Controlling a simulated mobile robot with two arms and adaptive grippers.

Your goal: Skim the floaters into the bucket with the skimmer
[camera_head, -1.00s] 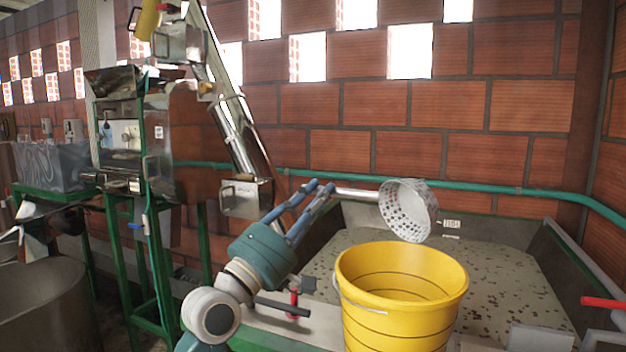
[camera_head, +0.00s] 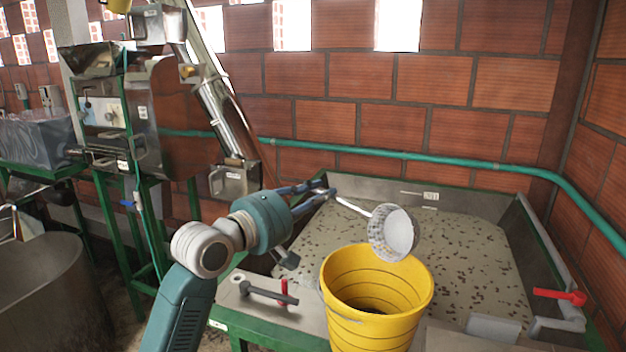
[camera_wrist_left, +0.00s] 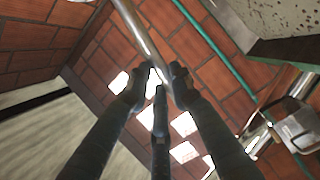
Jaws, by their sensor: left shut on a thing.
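The skimmer (camera_head: 391,234) is a perforated metal bowl on a long straight handle. My left gripper (camera_head: 328,190) is shut on the end of its handle. In the left wrist view the gripper (camera_wrist_left: 160,85) holds the metal handle (camera_wrist_left: 135,25) between its fingers. The skimmer's bowl hangs just behind and above the rim of the yellow bucket (camera_head: 375,325), tilted on its side. The bucket stands at the tank's front edge, with something dark at its bottom. Many dark floaters (camera_head: 480,262) are spread over the pale surface in the tank (camera_head: 508,205). My right gripper is not in view.
A red-handled valve (camera_head: 562,297) is at the tank's right side. Another red and grey handle (camera_head: 283,293) sits on the front ledge. Metal machinery on a green frame (camera_head: 110,195) stands at left, with an inclined elevator tube. A brick wall closes the back.

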